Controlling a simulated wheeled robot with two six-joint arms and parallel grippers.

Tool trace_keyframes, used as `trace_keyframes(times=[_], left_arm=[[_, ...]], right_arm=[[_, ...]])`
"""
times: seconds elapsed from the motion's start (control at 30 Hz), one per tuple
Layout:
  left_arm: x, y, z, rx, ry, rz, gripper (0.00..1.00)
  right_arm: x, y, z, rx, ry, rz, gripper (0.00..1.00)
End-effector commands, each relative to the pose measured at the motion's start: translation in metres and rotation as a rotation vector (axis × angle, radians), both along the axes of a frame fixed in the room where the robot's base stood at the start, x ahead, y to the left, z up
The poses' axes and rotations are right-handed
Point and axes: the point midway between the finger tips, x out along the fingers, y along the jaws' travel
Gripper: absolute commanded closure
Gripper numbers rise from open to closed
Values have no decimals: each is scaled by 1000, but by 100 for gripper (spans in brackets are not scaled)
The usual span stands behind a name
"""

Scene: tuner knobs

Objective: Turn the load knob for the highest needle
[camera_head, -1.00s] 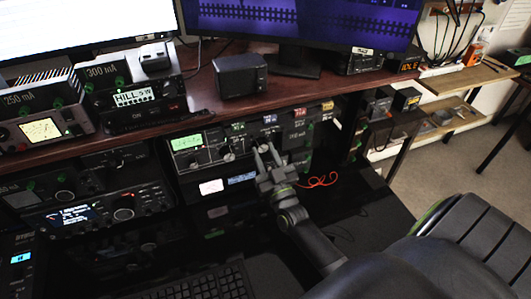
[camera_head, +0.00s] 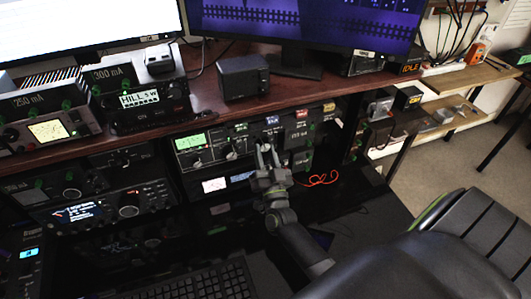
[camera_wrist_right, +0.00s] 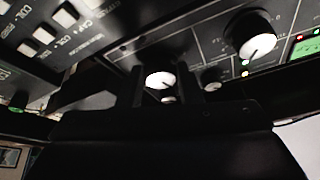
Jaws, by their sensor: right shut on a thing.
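A black tuner (camera_head: 208,148) with a small green display (camera_head: 190,141) sits under the wooden shelf, with a row of light-capped knobs on its front. My right gripper (camera_head: 267,151) reaches up to the right part of this front. In the right wrist view its two dark fingers stand on either side of a white-capped knob (camera_wrist_right: 160,80), shut on it. The knob's label is too small to read. Another white-capped knob (camera_wrist_right: 251,34) is to the right there, clear of the fingers. A pale needle meter (camera_head: 46,130) stands at the left; its needle is too small to read. My left gripper is not in view.
A radio with a blue screen (camera_head: 78,213) is at the lower left. A keyboard (camera_head: 200,283) lies on the dark desk. A red cable (camera_head: 320,179) lies right of my gripper. The shelf (camera_head: 205,98) edge overhangs the tuner.

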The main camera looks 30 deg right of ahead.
Motion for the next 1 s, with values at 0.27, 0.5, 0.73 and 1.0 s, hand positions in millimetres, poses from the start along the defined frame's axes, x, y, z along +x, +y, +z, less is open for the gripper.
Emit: trace_keyframes(times=[0.27,0.5,0.73,1.0], left_arm=[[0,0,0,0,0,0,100],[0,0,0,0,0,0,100],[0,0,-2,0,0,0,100],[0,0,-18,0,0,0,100]], right_arm=[[0,0,0,0,1,0,63],[0,0,0,-1,0,0,46],[-4,1,-3,0,1,-1,46],[-40,15,-21,2,3,-2,46]])
